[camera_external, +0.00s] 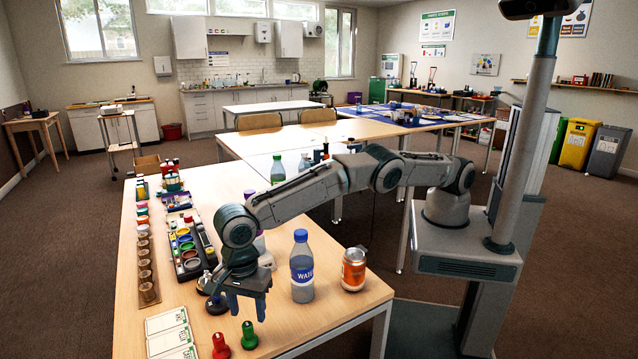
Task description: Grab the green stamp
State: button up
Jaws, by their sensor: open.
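The green stamp (249,337) stands upright near the front edge of the wooden table (330,312). It has a rounded knob on top and a wider base. A red stamp (221,347) stands just to its left, cut off at the picture's lower edge. My gripper (246,309) points down above and behind the two stamps, with its blue fingers apart. It is open, and no object shows between its fingers. The fingertips appear close to the green stamp in the picture, but I cannot tell the exact gap.
A water bottle (302,267) and an orange can (353,270) stand right of my gripper. Dark round-topped items (215,302) stand close on its left. Paint trays (187,250) and a row of jars (147,272) line the left side. White cards (170,331) lie at front left.

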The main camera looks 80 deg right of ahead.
aim_at(247, 324)
jog(key=shift+w+a+f+p, duration=0.1)
jog(key=shift+f+p, duration=0.2)
jog(key=shift+f, duration=1.1)
jog(key=shift+w+a+f+p, duration=0.1)
jog(key=shift+f+p, duration=0.2)
jog(key=shift+f, duration=1.05)
grip_shut()
